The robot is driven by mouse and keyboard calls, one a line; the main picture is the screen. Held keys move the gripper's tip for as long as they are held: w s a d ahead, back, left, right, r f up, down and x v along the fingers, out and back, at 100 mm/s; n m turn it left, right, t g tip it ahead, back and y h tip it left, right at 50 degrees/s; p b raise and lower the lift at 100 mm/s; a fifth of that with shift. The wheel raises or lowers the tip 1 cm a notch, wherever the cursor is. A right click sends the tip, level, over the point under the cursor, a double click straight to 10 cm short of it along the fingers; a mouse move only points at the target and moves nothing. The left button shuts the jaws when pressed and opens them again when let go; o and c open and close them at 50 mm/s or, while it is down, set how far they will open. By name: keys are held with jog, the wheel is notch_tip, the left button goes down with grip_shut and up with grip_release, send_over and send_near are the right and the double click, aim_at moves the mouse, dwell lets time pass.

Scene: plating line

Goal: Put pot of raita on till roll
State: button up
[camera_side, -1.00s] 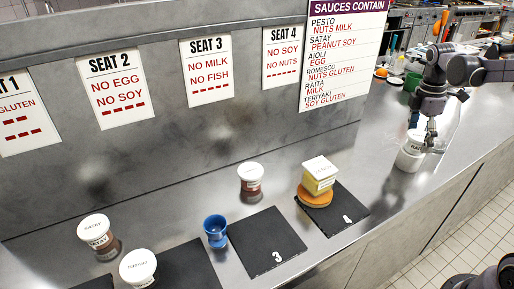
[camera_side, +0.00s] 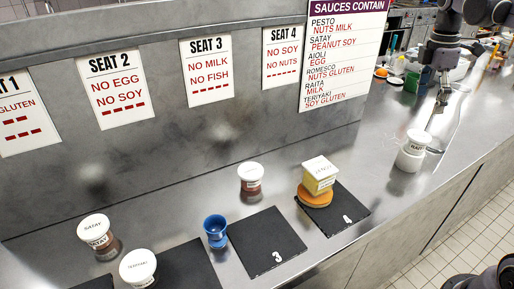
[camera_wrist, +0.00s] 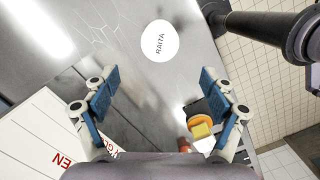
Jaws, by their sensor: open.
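The pot of raita (camera_side: 417,147) has a white lid and stands upright on a white till roll (camera_side: 406,162) on the steel counter. The pot sits slightly toward the right of the roll's top. In the wrist view the pot's round white lid (camera_wrist: 160,41) reads RAITA and hides the roll beneath. My gripper (camera_side: 440,105) is above and behind the pot, apart from it. Its blue-padded fingers are spread with nothing between them in the wrist view (camera_wrist: 160,92).
A red-brown pot (camera_side: 251,184), a blue cup (camera_side: 215,231), satay (camera_side: 97,236) and teriyaki (camera_side: 138,268) pots stand farther left. Counter around the roll is mostly clear.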

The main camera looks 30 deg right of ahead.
jog(key=s+a+f+m+t, duration=0.2)
jog(key=a+f+m, duration=0.1)
jog(key=a, duration=0.4)
jog(key=s+a+f+m+t, duration=0.2)
jog(key=a+f+m+t, duration=0.1)
jog(key=a, duration=0.4)
jog(key=s+a+f+m+t+y, duration=0.1)
jog(key=s+a+f+m+t, duration=0.1)
jog(key=a+f+m, duration=0.3)
jog(key=shift+s+a+f+t, duration=0.2)
jog(key=shift+a+t, duration=0.3)
jog(key=shift+a, duration=0.45)
